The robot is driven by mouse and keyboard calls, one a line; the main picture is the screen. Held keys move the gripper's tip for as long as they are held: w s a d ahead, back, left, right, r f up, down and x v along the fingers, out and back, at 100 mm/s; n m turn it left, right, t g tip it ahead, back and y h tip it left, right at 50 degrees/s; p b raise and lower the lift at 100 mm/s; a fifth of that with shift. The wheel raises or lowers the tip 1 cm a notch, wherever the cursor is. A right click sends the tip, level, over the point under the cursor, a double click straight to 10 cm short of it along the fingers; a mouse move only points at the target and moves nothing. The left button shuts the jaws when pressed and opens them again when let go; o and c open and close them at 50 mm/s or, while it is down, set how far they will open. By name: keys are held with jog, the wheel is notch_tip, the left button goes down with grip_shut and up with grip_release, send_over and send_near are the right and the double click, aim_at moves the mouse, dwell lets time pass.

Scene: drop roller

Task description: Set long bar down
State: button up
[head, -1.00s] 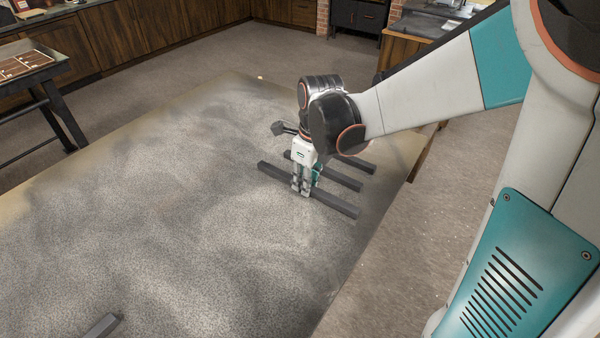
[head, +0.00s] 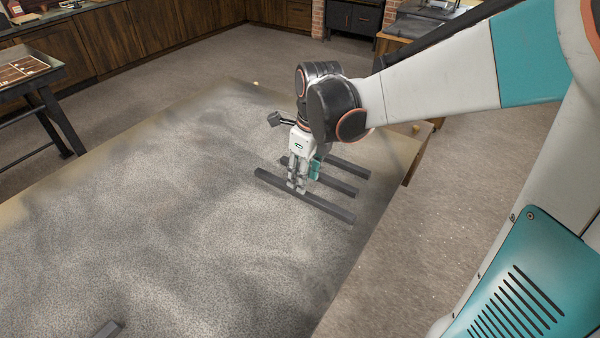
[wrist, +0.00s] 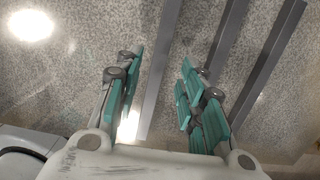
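The long bar (head: 325,207) is dark grey and lies flat on the speckled tabletop, the front one of three roughly parallel bars. My gripper (head: 297,187) points down over it, left of its middle. In the wrist view the bar (wrist: 157,95) runs between the two teal-padded fingers, with a visible gap on each side. The gripper (wrist: 162,70) is open and not clamped on the bar. In the head view the fingers hide a small part of the bar.
Two more dark bars lie close behind, a middle one (head: 340,186) and a back one (head: 350,168). The table's (head: 150,220) left and middle are clear. Its right edge is near the bars.

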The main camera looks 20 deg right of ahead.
aim_at(307, 194)
notch_tip(307, 194, up, 7)
jog(key=s+p, duration=0.1)
jog(key=p, duration=0.1)
jog(key=s+r+n+t, duration=0.1)
jog(key=s+n+t, duration=0.2)
jog(key=n, duration=1.1)
jog(key=s+r+n+t, duration=0.2)
jog(key=s+n+t, duration=0.1)
jog(key=s+n, duration=0.7)
jog(key=n, duration=0.4)
jog(key=shift+s+a+n+h, duration=0.15)
jog(key=shift+s+n+h, duration=0.15)
jog(key=shift+n+h, duration=0.1)
